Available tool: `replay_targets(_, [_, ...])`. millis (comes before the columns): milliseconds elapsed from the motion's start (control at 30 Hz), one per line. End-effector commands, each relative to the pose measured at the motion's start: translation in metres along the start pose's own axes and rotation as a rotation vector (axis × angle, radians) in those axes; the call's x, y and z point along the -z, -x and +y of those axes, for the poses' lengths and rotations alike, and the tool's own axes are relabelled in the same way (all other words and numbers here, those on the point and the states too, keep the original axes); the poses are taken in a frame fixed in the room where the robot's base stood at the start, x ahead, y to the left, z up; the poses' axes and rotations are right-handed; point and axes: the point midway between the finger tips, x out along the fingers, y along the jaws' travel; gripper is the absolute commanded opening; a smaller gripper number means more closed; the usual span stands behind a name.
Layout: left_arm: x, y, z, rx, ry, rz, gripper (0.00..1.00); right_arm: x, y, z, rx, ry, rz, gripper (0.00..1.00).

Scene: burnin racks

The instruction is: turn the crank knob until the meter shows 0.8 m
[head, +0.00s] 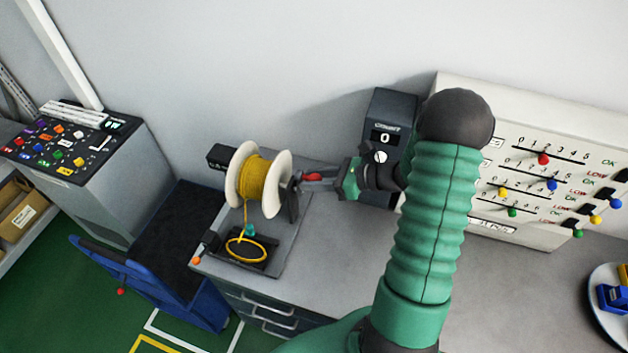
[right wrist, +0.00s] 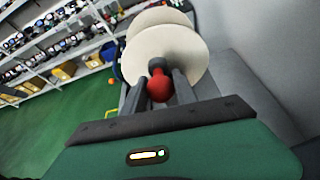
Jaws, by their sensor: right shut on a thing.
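A white-flanged spool (head: 262,182) wound with yellow cable stands on a grey stand. Its red crank knob (head: 312,176) is on the right side, and it also shows in the right wrist view (right wrist: 160,88). My right gripper (head: 310,180) reaches in from the right and is shut on the knob, with a finger on either side of it in the right wrist view. A dark unit with a small display (head: 384,138) reading 0 stands behind my right arm, with a white dial below. My right arm hides part of this unit. My left gripper is not in view.
A yellow cable coil (head: 245,250) lies on a black pad in front of the spool. A white panel (head: 520,225) with coloured sliders stands at the right. A blue cart (head: 190,300) and a button console (head: 75,150) are at the left.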

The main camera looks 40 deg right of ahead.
Motion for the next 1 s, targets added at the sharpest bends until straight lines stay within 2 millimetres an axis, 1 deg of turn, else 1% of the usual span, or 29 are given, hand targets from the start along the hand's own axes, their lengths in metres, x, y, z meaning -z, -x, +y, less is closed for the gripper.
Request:
replay_targets(33, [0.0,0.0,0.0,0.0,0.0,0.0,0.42,0.001,-0.001,0.001,-0.003,-0.001,0.001,0.36])
replay_targets(200, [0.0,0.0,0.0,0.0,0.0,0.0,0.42,0.001,-0.001,0.001,-0.002,-0.001,0.001,0.59])
replay_targets(467, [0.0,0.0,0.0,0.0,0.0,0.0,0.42,0.001,0.0,0.001,-0.002,-0.001,0.0,0.59])
replay_targets(567, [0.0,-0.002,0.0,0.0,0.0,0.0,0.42,0.001,0.004,0.0,0.0,0.0,-0.001,0.59])
replay_targets(667, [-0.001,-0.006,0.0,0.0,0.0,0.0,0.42,0.002,0.018,-0.001,0.003,0.001,0.0,0.59])
replay_targets(767, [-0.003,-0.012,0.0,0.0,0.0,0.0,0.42,0.003,0.043,-0.002,0.005,0.002,0.0,0.59])
replay_targets(1000, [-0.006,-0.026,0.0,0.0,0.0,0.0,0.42,0.004,0.114,-0.002,0.005,0.001,0.003,0.59])
